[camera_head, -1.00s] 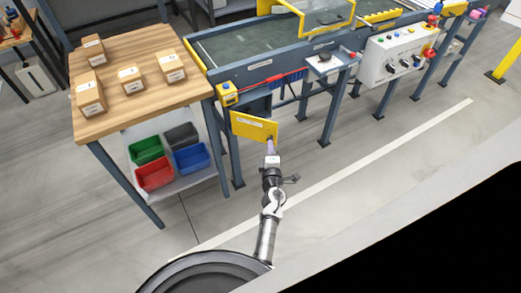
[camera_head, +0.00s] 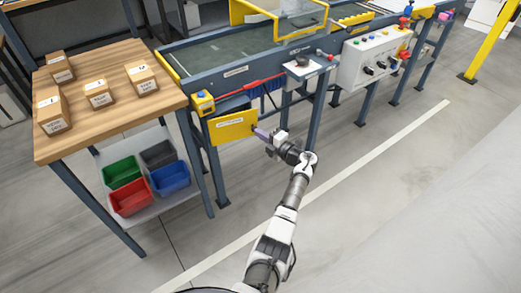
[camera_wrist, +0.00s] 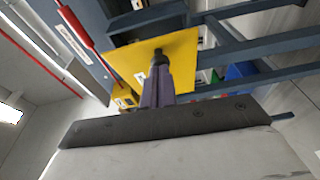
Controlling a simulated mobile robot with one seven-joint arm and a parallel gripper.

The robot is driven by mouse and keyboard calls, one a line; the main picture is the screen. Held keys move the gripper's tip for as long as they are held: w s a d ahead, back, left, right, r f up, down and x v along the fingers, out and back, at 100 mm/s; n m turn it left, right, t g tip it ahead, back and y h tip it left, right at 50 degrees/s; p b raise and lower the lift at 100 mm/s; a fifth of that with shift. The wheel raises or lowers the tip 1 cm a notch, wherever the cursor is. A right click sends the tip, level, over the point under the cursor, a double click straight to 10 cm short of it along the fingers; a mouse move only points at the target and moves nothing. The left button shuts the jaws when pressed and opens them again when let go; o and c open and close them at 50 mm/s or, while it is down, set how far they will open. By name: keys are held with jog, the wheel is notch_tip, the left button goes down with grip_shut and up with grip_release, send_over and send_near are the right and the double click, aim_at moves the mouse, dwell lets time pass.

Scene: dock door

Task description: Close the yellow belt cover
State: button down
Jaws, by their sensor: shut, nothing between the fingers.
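The yellow belt cover (camera_head: 230,130) is a flat hinged panel with a white label on the side of the conveyor, below its rail.
A wooden table (camera_head: 105,118) with several cardboard boxes stands at the left, with coloured bins (camera_head: 130,197) on its lower shelf. A control box (camera_head: 372,58) and blue legs line the conveyor to the right. The floor in front is clear.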

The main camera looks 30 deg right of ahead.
aim_at(256, 124)
jog(key=w+b, duration=0.1)
jog(key=b, duration=0.1)
jog(key=w+d+n+y+b, duration=0.1)
jog(key=w+b, duration=0.1)
jog(key=b, duration=0.1)
jog(key=w+d+y+b, duration=0.1)
jog(key=b, duration=0.2)
jog(key=shift+w+n+g, duration=0.2)
jog(key=shift+n+g, duration=0.1)
jog(key=shift+w+r, duration=0.1)
jog(key=shift+w, duration=0.05)
dwell(0.3)
